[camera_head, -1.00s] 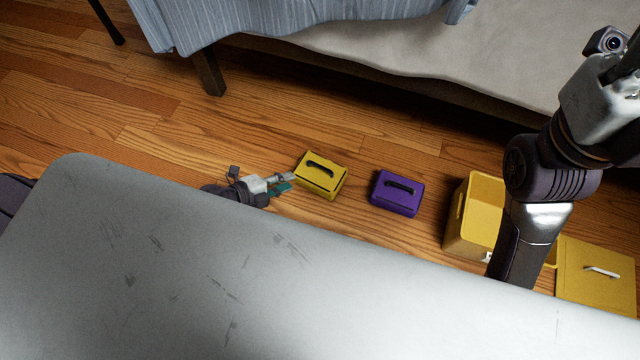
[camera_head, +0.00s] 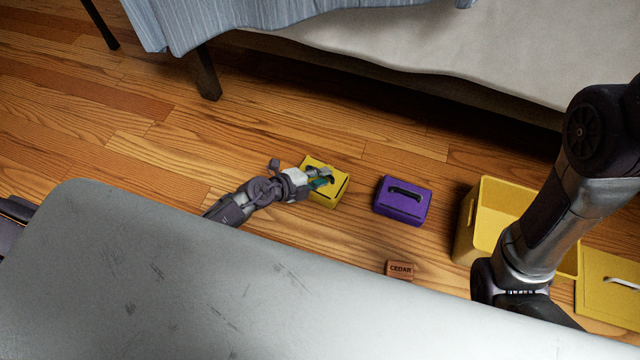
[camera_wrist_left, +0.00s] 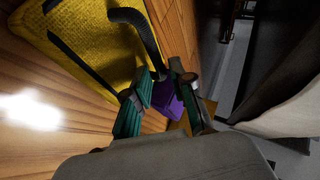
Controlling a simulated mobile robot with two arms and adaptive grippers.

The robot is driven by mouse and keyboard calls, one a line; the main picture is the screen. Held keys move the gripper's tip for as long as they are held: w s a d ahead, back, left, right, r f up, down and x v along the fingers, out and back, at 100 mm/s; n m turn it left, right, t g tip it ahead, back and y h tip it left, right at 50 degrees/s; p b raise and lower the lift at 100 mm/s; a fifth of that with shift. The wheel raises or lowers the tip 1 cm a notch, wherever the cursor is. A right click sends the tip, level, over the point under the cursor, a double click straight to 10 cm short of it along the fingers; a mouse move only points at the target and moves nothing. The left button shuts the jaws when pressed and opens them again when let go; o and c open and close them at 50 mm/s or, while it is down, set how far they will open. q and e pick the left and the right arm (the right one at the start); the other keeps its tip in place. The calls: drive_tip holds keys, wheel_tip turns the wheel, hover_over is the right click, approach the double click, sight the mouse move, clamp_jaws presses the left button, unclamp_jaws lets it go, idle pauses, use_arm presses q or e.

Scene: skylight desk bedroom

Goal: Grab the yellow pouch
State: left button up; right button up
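The yellow pouch (camera_head: 338,188) lies on the wooden floor, with a dark handle on top. My left gripper (camera_head: 320,178) is over the pouch at its handle and hides part of it. In the left wrist view the yellow pouch (camera_wrist_left: 95,62) fills the upper left. Its dark handle arches to the teal-padded fingertips (camera_wrist_left: 160,88). The fingers are apart, with the handle's end at the gap between them; I cannot tell whether they touch it. My right arm comes in at the right, and its gripper is out of sight.
A purple pouch (camera_head: 402,201) lies just right of the yellow one. A small CEDAR block (camera_head: 400,270), an open yellow bin (camera_head: 490,215) and a yellow lid (camera_head: 608,290) are further right. A grey tabletop (camera_head: 200,280) covers the foreground. A bed (camera_head: 400,45) stands behind.

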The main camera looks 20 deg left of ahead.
use_arm(q)
drive_tip(key=shift+w+d+f, duration=0.15)
drive_tip(key=shift+w+d, duration=0.05)
drive_tip(key=shift+w, duration=0.1)
drive_tip(key=shift+c, duration=0.4)
clamp_jaws()
